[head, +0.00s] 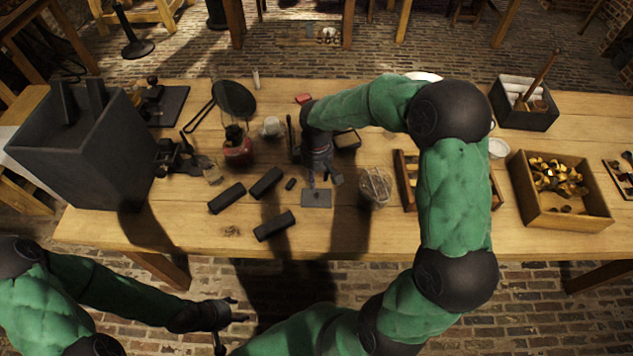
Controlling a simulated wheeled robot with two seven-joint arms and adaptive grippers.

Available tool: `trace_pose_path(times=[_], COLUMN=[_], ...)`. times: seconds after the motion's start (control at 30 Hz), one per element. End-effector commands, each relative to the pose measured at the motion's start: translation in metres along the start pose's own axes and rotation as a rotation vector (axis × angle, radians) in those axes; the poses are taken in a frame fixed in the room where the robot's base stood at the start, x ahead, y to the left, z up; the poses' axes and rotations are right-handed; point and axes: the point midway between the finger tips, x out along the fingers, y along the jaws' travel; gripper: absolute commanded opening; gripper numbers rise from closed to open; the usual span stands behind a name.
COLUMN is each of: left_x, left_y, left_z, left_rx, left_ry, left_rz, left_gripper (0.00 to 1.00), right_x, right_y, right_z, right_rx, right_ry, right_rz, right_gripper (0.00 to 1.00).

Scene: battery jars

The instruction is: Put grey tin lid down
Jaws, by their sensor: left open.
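A flat grey rectangular piece (316,199), which looks like the grey tin lid, is at the front middle of the table. It appears to lie flat on the wood. My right gripper (325,182) points down just above its far edge, with its fingers apart and nothing visible between them. Whether a fingertip touches the piece is too small to tell. My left gripper (229,319) is open and empty, low in front of the table's front edge.
Several black blocks (226,198) lie left of the grey piece. A glass jar (375,187) stands to its right. A wooden crate (590,210) is far right.

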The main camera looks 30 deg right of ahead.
Motion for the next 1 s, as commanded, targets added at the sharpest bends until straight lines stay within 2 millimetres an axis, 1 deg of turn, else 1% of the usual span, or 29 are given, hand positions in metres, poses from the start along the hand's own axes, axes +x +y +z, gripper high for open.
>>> trace_pose_path(times=[0.03, 0.1, 0.2, 0.3, 1.0], left_x=[-0.004, -0.006, -0.007, -0.008, -0.008], left_y=[0.001, 0.002, 0.003, 0.003, 0.003], left_z=[0.0, 0.0, 0.0, 0.0, 0.0], left_rx=[0.0, 0.0, 0.0, 0.0, 0.0], left_ry=[0.0, 0.0, 0.0, 0.0, 0.0], left_rz=[0.0, 0.0, 0.0, 0.0, 0.0], left_gripper=[0.57, 0.57, 0.57, 0.57, 0.57], right_x=[-0.01, -0.018, -0.026, -0.029, -0.03], right_y=[0.0, 0.0, 0.0, 0.0, 0.0], right_z=[0.0, 0.0, 0.0, 0.0, 0.0], right_rx=[-0.001, -0.001, -0.001, 0.0, 0.0], right_ry=[0.0, 0.0, -0.001, -0.001, -0.001], right_rz=[0.001, 0.001, 0.0, -0.001, -0.001], right_gripper=[0.39, 0.39, 0.39, 0.39, 0.39])
